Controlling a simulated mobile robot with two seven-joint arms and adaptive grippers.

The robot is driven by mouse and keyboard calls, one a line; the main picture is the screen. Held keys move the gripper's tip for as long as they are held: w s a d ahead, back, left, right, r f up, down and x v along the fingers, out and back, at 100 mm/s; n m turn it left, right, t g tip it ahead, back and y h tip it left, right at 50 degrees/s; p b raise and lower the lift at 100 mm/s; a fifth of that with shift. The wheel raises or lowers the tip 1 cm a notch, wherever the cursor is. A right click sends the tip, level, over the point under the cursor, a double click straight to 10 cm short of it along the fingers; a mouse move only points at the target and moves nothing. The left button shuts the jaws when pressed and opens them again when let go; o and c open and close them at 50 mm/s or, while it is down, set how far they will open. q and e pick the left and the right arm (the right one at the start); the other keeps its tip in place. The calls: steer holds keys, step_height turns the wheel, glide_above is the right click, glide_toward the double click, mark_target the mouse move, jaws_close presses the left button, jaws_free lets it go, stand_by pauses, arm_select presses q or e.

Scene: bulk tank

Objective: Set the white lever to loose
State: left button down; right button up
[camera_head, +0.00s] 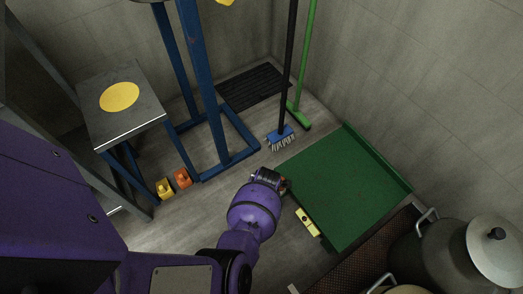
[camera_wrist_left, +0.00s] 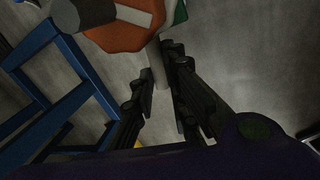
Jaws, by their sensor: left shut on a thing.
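In the left wrist view the white lever (camera_wrist_left: 158,66) shows as a pale, narrow rod. It runs down from an orange-red rounded body (camera_wrist_left: 112,38) and ends between the dark fingers of my left gripper (camera_wrist_left: 160,95). The gripper is shut on the lever; the exact contact is dark and hard to see. In the head view my purple left arm reaches in from the lower left, and its gripper (camera_head: 271,178) is near the green tray's left corner. The arm hides the lever there. My right gripper is not in view.
A green tray (camera_head: 345,180) lies on the floor. A blue-brush broom (camera_head: 281,138) and a green broom (camera_head: 299,115) stand behind it. A blue frame (camera_head: 205,90), a stool with a yellow disc (camera_head: 119,97) and a large metal pot (camera_head: 435,255) surround the floor space.

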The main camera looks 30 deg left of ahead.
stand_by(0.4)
arm_select(q)
steer(key=c, duration=1.7)
jaws_free()
steer(key=shift+c, duration=0.2)
steer(key=shift+d+r, duration=0.1)
steer(key=shift+r, duration=0.05)
steer(key=v, duration=0.7)
steer(key=shift+s+r, duration=0.1)
